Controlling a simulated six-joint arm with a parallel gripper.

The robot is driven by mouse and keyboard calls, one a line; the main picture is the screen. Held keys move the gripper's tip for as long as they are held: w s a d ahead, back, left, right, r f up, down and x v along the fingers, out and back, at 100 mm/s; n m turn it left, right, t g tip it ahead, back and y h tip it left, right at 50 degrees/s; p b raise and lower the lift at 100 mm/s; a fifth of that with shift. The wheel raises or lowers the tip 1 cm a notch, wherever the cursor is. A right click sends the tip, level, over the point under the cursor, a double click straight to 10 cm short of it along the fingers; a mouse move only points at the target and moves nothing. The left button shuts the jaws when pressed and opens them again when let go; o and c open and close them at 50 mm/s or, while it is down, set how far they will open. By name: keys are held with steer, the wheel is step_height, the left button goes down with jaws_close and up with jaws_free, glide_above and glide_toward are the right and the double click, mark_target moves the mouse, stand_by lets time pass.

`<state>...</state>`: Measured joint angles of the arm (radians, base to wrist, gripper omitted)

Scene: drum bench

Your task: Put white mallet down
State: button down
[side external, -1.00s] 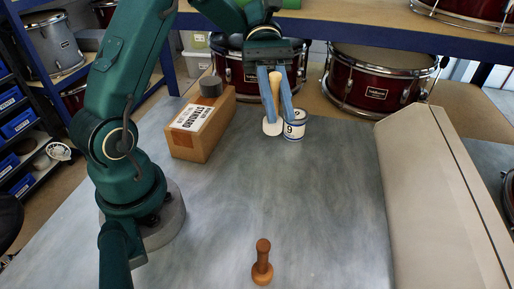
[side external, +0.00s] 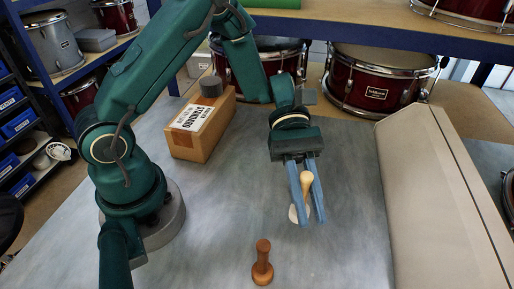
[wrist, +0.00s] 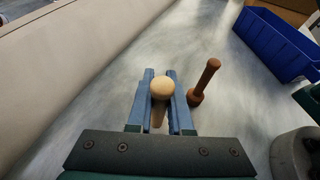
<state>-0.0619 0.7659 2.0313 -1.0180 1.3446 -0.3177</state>
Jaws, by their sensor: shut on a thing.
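The white mallet (side external: 297,214) has a pale wooden handle and a white head. My gripper (side external: 312,218) is shut on its handle, and the mallet is upright, head down. The head is partly hidden by the blue fingers, and I cannot tell whether it touches the bench. In the wrist view the handle's rounded end (wrist: 161,88) shows between the fingers (wrist: 161,102).
A brown wooden mallet (side external: 263,264) stands on the grey bench (side external: 225,210) nearby. A blue bin (wrist: 278,42) shows in the wrist view. Bench between is clear.

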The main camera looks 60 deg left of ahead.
steer(key=shift+f, duration=1.8)
steer(key=shift+f, duration=0.1)
steer(key=c, duration=0.8)
jaws_free()
steer(key=shift+c, duration=0.2)
